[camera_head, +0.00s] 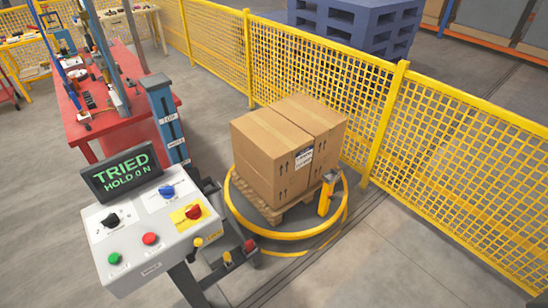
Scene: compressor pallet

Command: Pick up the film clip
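I cannot make out a film clip for certain. Small yellow-topped pegs (227,257) stand beside the control panel, and a yellow upright block (326,197) stands at the turntable's right rim; I cannot tell whether either is the clip. Stacked cardboard boxes (270,150) sit on a wooden pallet (268,211) on the round turntable with a yellow ring (285,236). No film is visible on the boxes. Neither of my grippers is in view.
A grey control panel (150,235) with buttons and knobs stands in front. Its screen (121,172) reads "TRIED HOLD 0 N". A blue-grey column (168,118) rises behind it. Yellow mesh fence (450,150) closes the right and back. A red workbench (97,110) stands left. Floor at lower right is clear.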

